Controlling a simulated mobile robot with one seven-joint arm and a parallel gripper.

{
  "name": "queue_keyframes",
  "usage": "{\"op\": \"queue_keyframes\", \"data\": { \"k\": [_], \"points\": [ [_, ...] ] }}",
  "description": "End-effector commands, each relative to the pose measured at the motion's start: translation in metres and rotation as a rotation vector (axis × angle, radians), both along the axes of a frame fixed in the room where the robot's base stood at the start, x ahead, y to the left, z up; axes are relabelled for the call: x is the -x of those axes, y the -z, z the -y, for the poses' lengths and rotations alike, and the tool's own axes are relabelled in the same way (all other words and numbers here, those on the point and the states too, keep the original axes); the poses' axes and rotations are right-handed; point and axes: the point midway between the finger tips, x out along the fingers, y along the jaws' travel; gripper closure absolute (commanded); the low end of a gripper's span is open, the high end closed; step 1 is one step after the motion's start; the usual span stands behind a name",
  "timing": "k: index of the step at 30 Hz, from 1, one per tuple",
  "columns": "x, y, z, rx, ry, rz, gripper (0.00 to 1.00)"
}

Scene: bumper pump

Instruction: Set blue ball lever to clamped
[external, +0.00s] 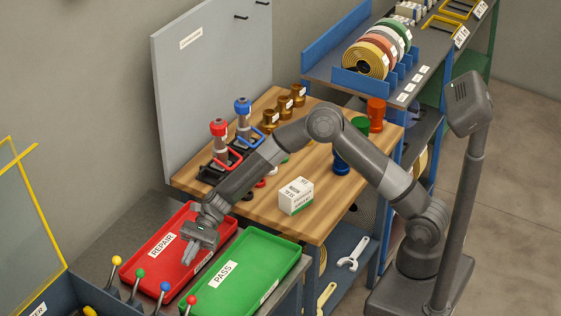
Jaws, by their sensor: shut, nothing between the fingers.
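The blue ball lever (165,287) stands in a row of ball-topped levers at the bottom left. Its rod leans slightly right, much like the levers beside it. Its base is near the picture's lower edge, and I cannot read any clamped marking. My gripper (187,261) is shut and empty, with its fingers pointing down over the red REPAIR tray. It is apart from the blue ball, above and to the right of it in the picture.
Yellow (117,260) and green (139,273) ball levers stand left of the blue one, and a red ball lever (192,300) stands right. The red REPAIR tray (133,272) and green PASS tray (285,256) lie behind. A yellow-framed panel (45,230) rises at far left.

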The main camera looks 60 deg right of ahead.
Motion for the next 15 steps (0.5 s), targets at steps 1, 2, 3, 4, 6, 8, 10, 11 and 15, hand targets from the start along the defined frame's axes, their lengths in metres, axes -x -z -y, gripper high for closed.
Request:
{"op": "queue_keyframes", "data": {
  "k": [1,2,3,4,6,8,10,11,15],
  "points": [
    [0.003,0.003,-0.013,-0.001,-0.004,0.000,1.00],
    [0.004,0.004,-0.019,0.001,-0.004,-0.001,1.00],
    [0.005,0.006,-0.028,0.000,-0.004,-0.001,1.00],
    [0.006,0.007,-0.034,0.000,-0.004,-0.001,1.00],
    [0.008,0.011,-0.049,0.000,-0.003,0.000,1.00],
    [0.009,0.013,-0.060,0.000,-0.003,-0.001,1.00],
    [0.011,0.009,-0.071,-0.001,-0.002,0.004,1.00],
    [0.012,0.006,-0.075,0.000,-0.002,0.004,1.00],
    [0.015,-0.003,-0.088,0.001,-0.001,0.003,1.00]
  ]
}}
